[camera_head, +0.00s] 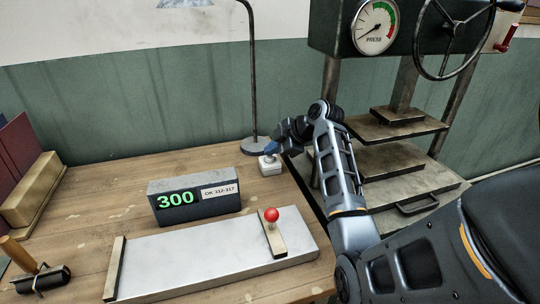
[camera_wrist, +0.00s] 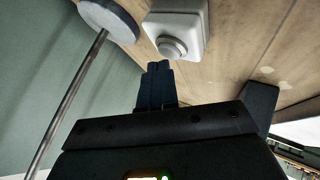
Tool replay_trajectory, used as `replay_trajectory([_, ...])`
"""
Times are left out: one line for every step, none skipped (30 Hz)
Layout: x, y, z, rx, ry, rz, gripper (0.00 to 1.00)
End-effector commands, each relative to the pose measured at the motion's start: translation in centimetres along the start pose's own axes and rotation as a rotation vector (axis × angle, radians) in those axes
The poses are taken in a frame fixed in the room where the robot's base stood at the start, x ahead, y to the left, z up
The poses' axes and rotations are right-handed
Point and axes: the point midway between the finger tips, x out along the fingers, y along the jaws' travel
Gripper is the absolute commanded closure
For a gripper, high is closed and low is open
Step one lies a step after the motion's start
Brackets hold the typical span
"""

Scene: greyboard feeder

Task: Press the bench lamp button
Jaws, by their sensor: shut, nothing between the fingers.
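The bench lamp button is a small white square box (camera_head: 270,166) on the bench top, just in front of the lamp base. In the wrist view the white box (camera_wrist: 189,22) shows a round raised button (camera_wrist: 172,47) on its face. The bench lamp (camera_head: 252,80) has a thin dark pole on a round grey base (camera_head: 256,145). My gripper (camera_head: 270,150) is shut and empty, its tips close to the button. In the wrist view the shut fingers (camera_wrist: 157,70) point at the button, just below it in the picture. I cannot tell whether they touch it.
A display box reading 300 (camera_head: 194,200) stands left of the button. A metal plate (camera_head: 205,255) with a red-knobbed slider (camera_head: 271,215) lies in front. A press (camera_head: 400,150) stands to the right. A roller (camera_head: 42,280) and a brass-coloured block (camera_head: 35,190) are at left.

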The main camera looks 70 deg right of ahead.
Motion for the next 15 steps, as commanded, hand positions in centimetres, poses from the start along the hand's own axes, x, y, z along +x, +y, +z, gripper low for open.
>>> replay_trajectory([-0.1,0.1,-0.1,0.000,0.000,0.000,1.00])
replay_trajectory([-0.1,0.1,-0.1,0.000,0.000,0.000,1.00])
replay_trajectory([0.0,0.0,0.0,0.000,0.000,0.000,1.00])
replay_trajectory([0.0,0.0,0.0,0.000,0.000,0.000,1.00])
replay_trajectory([0.0,0.0,0.0,0.000,0.000,0.000,1.00])
replay_trajectory([0.0,0.0,0.0,0.000,0.000,0.000,1.00])
replay_trajectory([-0.1,0.1,-0.1,0.000,0.000,0.000,1.00])
replay_trajectory([-0.1,0.1,-0.1,0.000,0.000,0.001,1.00])
replay_trajectory([-0.2,0.1,-0.1,-0.001,0.000,0.001,1.00])
replay_trajectory([-0.3,0.2,-0.2,-0.001,0.000,0.001,1.00])
replay_trajectory([-0.4,0.3,-0.3,-0.001,0.000,0.001,1.00])
replay_trajectory([-0.6,0.5,-0.5,-0.001,0.000,0.001,1.00])
replay_trajectory([-0.8,0.6,-0.6,-0.001,0.000,0.001,1.00])
replay_trajectory([-1.0,0.8,-0.7,-0.001,0.000,0.001,1.00])
replay_trajectory([-1.2,0.9,-0.9,-0.001,0.000,0.001,1.00])
